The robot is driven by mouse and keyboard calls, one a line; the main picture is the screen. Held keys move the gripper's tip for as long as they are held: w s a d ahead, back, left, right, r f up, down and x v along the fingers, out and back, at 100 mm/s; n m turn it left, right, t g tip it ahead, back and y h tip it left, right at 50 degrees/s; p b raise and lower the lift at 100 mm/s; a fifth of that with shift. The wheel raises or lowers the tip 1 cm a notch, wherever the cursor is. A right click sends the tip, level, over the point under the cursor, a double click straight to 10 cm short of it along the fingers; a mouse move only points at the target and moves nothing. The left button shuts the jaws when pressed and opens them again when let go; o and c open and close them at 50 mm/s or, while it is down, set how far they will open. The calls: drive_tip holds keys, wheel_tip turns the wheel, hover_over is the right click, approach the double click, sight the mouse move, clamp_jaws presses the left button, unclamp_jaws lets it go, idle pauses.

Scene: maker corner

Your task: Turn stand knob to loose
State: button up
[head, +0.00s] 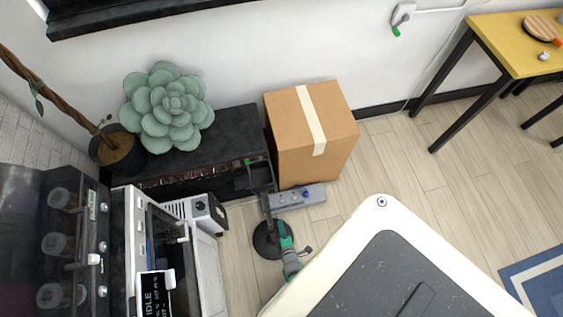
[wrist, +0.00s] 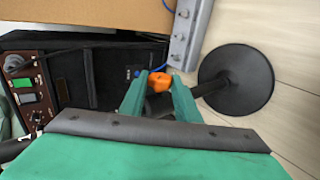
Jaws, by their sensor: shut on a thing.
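The stand knob (wrist: 160,81) is a small orange knob on a dark pole, in the middle of the wrist view. My gripper (wrist: 158,85) has its green fingers shut on it, one on each side. The stand's round black base (wrist: 237,80) rests on the floor to the right of the fingers. In the head view the stand's base (head: 262,241) is on the floor in front of the cardboard box, partly covered by my gripper (head: 284,232). The knob is hidden there. I cannot tell which way the knob is turned.
A grey power strip (head: 298,195) lies beside the stand, in front of the cardboard box (head: 285,150). A low black cabinet (head: 235,135) stands behind, with a white-and-black device (head: 205,212) and machines at left.

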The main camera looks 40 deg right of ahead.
drive_tip(key=shift+s+f+t+h, duration=0.1)
drive_tip(key=shift+f+t+h, duration=0.1)
drive_tip(key=shift+t+h, duration=0.5)
idle(0.5)
drive_tip(key=o, duration=1)
drive_tip(key=shift+o, duration=0.2)
drive_tip(key=v, duration=1.1)
drive_tip(key=shift+f, duration=0.1)
